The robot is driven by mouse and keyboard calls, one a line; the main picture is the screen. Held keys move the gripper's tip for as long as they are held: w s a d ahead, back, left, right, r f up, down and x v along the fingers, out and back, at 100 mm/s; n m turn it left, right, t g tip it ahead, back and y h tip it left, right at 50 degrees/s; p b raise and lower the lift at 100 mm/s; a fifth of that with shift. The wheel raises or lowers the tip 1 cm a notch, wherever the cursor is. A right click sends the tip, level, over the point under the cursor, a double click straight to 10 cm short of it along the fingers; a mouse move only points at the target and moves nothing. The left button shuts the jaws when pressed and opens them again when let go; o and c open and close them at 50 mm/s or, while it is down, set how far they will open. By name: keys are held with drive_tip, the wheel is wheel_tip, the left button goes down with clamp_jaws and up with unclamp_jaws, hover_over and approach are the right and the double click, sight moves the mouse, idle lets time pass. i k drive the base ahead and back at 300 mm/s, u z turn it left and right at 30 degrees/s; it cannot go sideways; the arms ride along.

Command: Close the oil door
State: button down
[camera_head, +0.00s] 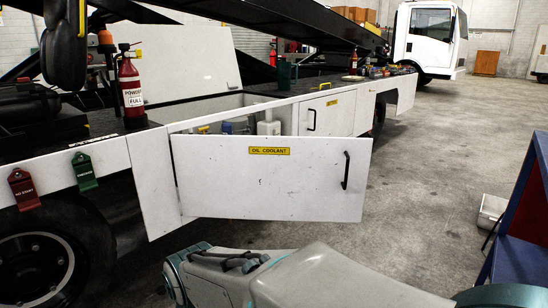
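The oil door (265,190) is a white panel with a yellow label reading "OIL COOLANT" (269,151). It stands open, swung out from the side of the belt loader, with its hinge edge at the left. Its black bar handle (345,170) is near the right edge. Behind and above it, part of the open compartment shows, with a white container (268,127) inside; the door hides the lower part. Grey and teal links of my arm lie low in front of the door. I cannot make out my gripper's fingers.
Another white door (326,113) with a black handle is right of the compartment. A red extinguisher (131,88) stands at the left on the loader. A blue and red cabinet (520,235) is at the right edge. Open concrete floor (430,180) lies between.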

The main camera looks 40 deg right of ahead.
sight(317, 179)
drive_tip(key=i, duration=0.65)
drive_tip(key=z, duration=2.8)
drive_tip(key=i, duration=0.75)
drive_tip(key=u, duration=1.2)
